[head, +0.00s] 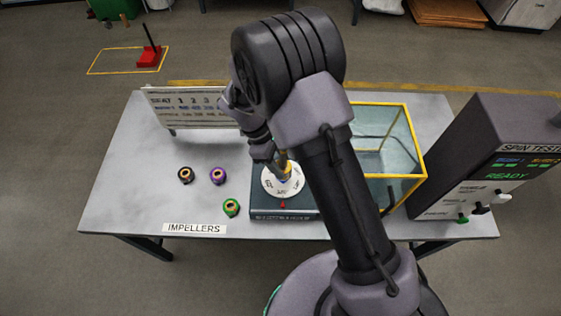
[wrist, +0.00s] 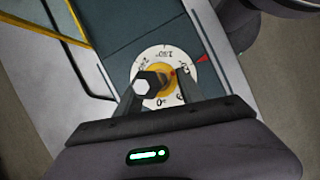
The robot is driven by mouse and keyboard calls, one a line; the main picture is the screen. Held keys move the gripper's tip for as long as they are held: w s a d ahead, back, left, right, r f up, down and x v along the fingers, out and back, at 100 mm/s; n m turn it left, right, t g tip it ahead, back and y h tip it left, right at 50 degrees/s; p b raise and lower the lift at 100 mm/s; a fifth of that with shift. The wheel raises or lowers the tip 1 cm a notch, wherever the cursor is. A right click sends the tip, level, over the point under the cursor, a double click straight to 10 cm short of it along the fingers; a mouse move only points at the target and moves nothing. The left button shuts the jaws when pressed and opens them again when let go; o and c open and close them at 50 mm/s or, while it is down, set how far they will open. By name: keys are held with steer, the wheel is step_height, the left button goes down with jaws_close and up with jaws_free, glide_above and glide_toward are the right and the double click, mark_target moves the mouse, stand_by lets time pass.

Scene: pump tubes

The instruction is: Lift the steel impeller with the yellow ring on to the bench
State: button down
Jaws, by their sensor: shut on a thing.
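My gripper (wrist: 157,98) is shut on the steel impeller with the yellow ring (wrist: 162,73). A dark shaft with a pale hex end (wrist: 145,86) shows between the fingers. The impeller is over the middle of a white numbered dial (wrist: 145,58), on a dark block (head: 290,213) on the bench (head: 130,190). I cannot tell whether it is seated in the dial or just above it. In the head view the dial (head: 270,187) is partly covered by my gripper (head: 277,160) and arm. A red pointer (wrist: 202,59) marks the dial's edge.
Black-ringed (head: 186,175), purple-ringed (head: 218,175) and green-ringed (head: 231,207) impellers stand left of the block, behind the IMPELLERS label (head: 194,228). A seat board (head: 185,108) stands at the back. A yellow-framed glass tank (head: 408,150) and the spin test machine (head: 490,150) stand right. The bench's left is clear.

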steer(key=shift+r, duration=0.15)
steer(key=shift+r+p, duration=0.35)
steer(key=shift+p, duration=0.2)
steer(key=shift+r, duration=0.1)
step_height(320, 180, up, 15)
steer(key=p, duration=1.3)
steer(key=shift+p, duration=0.4)
